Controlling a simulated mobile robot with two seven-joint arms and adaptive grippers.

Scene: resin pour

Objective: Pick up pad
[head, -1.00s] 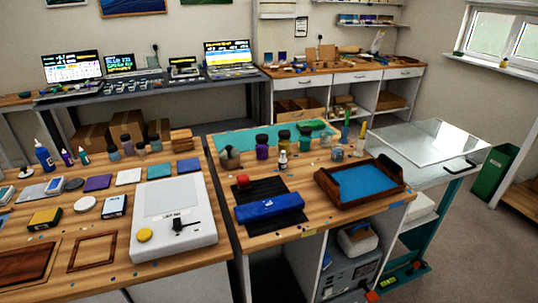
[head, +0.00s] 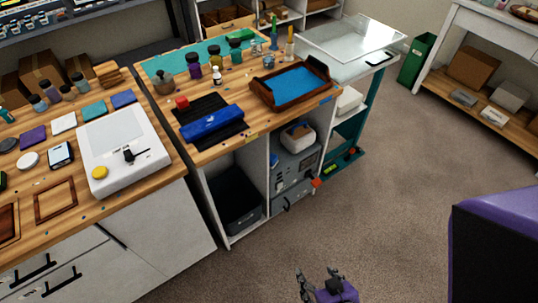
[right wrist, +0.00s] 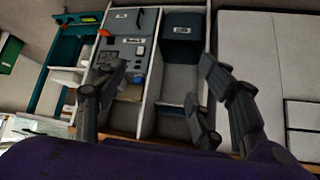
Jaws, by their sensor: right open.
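Several flat square pads lie on the left workbench in the head view: a purple one (head: 33,137), a white one (head: 63,123), a teal one (head: 94,109) and a blue-purple one (head: 123,99). I cannot tell which of them is the task's pad. My right gripper (head: 318,281) is open and empty, low over the floor in front of the benches and well apart from the pads. In the right wrist view its open fingers (right wrist: 158,85) face the cabinet shelves, with nothing between them. My left gripper is not in view.
A white machine (head: 120,148) with a yellow knob stands on the left workbench, close to the pads. The middle bench holds a blue roll (head: 212,123), bottles and a wooden tray (head: 259,94) with a blue base. The carpet (head: 370,200) is clear ahead.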

